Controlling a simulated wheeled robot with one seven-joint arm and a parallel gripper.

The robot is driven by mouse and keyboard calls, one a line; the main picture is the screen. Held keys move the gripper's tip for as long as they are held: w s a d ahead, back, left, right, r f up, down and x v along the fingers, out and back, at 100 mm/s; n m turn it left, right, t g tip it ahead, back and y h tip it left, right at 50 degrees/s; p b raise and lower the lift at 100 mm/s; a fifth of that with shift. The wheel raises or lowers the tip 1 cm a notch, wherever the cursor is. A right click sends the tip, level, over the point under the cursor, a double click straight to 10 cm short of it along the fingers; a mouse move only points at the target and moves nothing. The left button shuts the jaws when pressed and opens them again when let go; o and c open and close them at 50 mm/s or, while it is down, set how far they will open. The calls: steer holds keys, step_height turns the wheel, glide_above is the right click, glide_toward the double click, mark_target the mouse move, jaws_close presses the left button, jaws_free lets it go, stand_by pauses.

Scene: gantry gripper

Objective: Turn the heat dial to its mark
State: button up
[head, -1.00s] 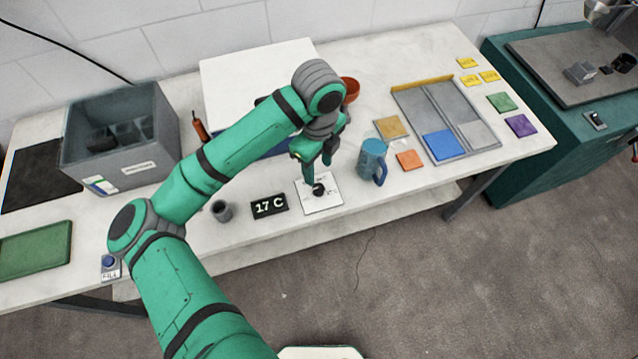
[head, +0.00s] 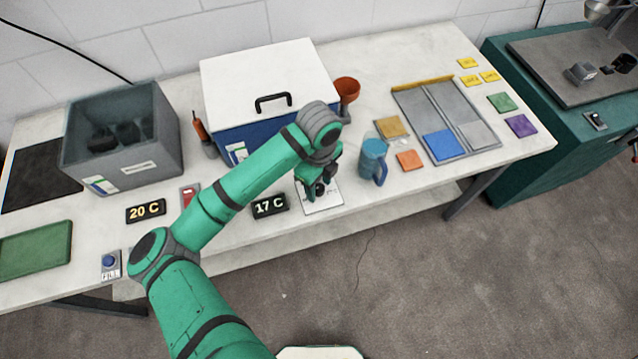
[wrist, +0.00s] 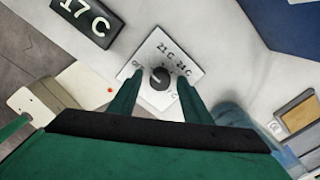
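The heat dial is a small dark knob (wrist: 159,79) on a white square plate (wrist: 165,60) with printed marks, among them 21 C and what looks like 24 C. In the head view the plate (head: 326,203) lies near the table's front edge, with my gripper over the knob. In the wrist view my gripper (wrist: 159,76) is open, one finger on each side of the knob with gaps visible. Some marks are covered by the right finger, and the knob's pointing direction is too small to tell. A black display (head: 270,204) beside the plate reads 17 C.
A second display (head: 145,211) reads 20 C. A blue mug (head: 372,160) stands right of the plate. A grey bin (head: 125,165) stands left, a divided tray (head: 467,149) right.

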steer(key=c, duration=0.9)
